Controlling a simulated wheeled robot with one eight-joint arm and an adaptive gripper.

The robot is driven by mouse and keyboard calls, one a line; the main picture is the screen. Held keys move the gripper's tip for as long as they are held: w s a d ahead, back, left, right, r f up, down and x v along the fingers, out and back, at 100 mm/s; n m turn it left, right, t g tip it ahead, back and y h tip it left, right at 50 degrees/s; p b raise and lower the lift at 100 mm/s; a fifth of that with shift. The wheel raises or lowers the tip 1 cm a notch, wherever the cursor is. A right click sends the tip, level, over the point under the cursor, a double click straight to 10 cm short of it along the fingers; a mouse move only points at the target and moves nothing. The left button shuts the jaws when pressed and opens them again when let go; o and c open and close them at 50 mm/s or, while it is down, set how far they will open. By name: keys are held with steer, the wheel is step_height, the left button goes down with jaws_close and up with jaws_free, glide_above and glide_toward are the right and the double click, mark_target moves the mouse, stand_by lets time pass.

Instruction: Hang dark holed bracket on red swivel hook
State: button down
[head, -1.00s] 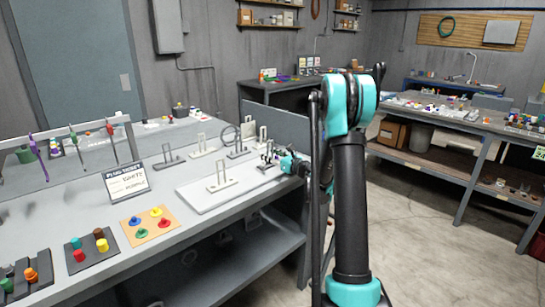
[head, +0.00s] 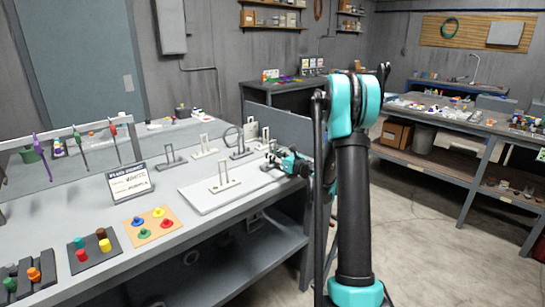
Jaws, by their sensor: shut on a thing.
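Other holed brackets stand on the bench: a dark one (head: 171,157), pale ones (head: 204,147) and one on the white board (head: 223,178). A sign (head: 130,182), an orange peg board (head: 152,225) and a dark peg board (head: 92,248) occupy the front left.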

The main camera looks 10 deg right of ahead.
steer(key=shift+r, duration=2.25)
steer(key=shift+d, duration=0.1)
